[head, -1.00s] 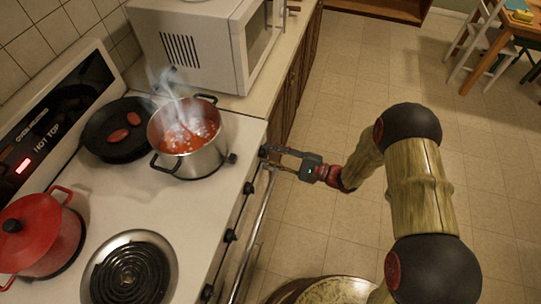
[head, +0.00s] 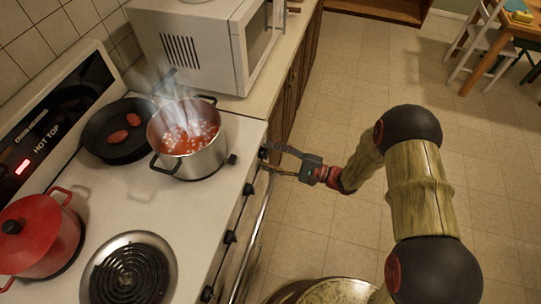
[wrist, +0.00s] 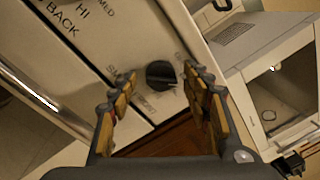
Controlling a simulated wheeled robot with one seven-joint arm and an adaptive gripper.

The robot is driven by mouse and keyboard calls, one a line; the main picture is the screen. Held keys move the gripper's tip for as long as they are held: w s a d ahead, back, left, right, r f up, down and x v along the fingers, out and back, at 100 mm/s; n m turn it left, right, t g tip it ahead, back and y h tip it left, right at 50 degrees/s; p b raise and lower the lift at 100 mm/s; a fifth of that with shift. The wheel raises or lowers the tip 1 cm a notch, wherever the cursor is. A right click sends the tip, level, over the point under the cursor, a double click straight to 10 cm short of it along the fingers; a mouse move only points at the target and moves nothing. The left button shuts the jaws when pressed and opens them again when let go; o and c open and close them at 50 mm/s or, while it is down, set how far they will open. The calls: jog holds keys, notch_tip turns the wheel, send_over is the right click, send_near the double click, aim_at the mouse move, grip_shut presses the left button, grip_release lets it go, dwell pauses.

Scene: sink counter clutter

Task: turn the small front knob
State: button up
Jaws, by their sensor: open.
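The small black knob (wrist: 161,75) sits on the white front panel of the stove, beside partly hidden lettering that begins "SM", in the wrist view. My gripper (wrist: 154,82) is open, with one finger left of the knob and one right of it. The right finger looks very close to the knob; I cannot tell if it touches. In the head view my gripper (head: 268,160) is at the far end of the stove's front edge, where its fingers mostly hide this knob.
More black knobs (head: 230,236) line the stove front (head: 222,262), above a metal rail. A steaming pot (head: 203,158) of red food, a black pan (head: 104,147) and a red lidded pot (head: 30,240) stand on the stovetop. A microwave (head: 190,45) is behind.

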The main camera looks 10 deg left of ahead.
jog(key=shift+d, duration=0.1)
jog(key=s+d, duration=0.1)
jog(key=d, duration=1)
jog(key=shift+s+d+f, duration=0.3)
jog(key=shift+d+f, duration=0.05)
